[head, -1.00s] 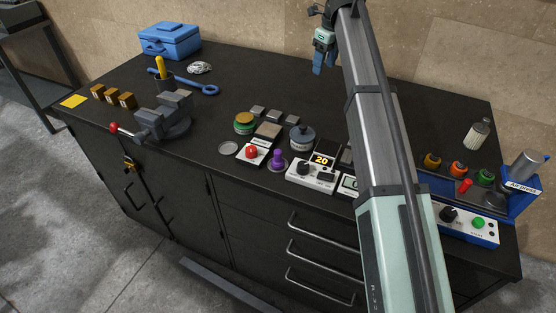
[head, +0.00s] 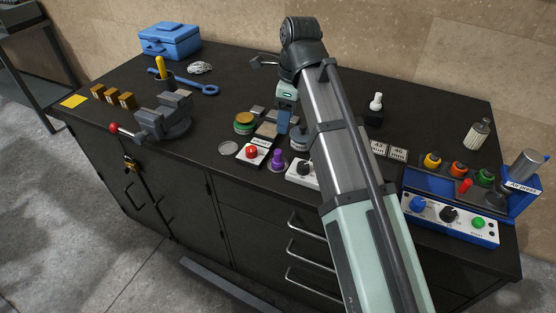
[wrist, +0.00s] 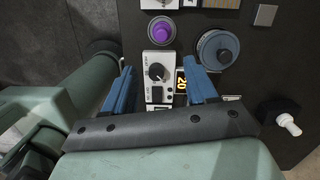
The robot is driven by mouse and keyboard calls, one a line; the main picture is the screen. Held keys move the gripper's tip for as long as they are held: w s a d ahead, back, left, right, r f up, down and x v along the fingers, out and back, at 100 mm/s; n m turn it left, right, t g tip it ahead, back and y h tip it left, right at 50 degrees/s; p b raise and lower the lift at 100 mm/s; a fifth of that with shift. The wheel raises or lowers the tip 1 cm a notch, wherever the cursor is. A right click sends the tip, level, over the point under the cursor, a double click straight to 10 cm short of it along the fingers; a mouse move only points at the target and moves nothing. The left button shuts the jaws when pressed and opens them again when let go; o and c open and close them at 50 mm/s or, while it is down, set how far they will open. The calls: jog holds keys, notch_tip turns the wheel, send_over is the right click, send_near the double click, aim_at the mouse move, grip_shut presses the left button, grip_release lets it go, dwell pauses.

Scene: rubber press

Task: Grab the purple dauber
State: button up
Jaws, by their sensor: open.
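The purple dauber (head: 277,157) stands upright on a small round base near the front edge of the black counter, right of a red button box. In the wrist view the dauber (wrist: 162,31) shows from above as a purple disc at the top, beyond my fingertips. My gripper (head: 284,126) is above the counter, behind and slightly right of the dauber in the head view. In the wrist view its blue fingers (wrist: 163,80) are apart, with nothing held between them. The dauber is clear of both fingers.
A red button box (head: 252,153) is left of the dauber. A white control box with a dial (head: 302,172) is close on its right. A dark round container (head: 299,139) stands behind. A green and yellow tin (head: 244,124) and a vise (head: 163,118) are further left.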

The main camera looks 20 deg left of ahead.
aim_at(278, 151)
jog(key=f, duration=0.5)
jog(key=a+f, duration=0.1)
jog(key=f, duration=0.2)
jog(key=shift+a+f, duration=0.2)
jog(key=shift+f, duration=0.75)
jog(key=shift+a+f, duration=0.2)
jog(key=shift+f, duration=0.7)
jog(key=shift+a+f, duration=0.2)
jog(key=shift+f, duration=0.75)
grip_shut()
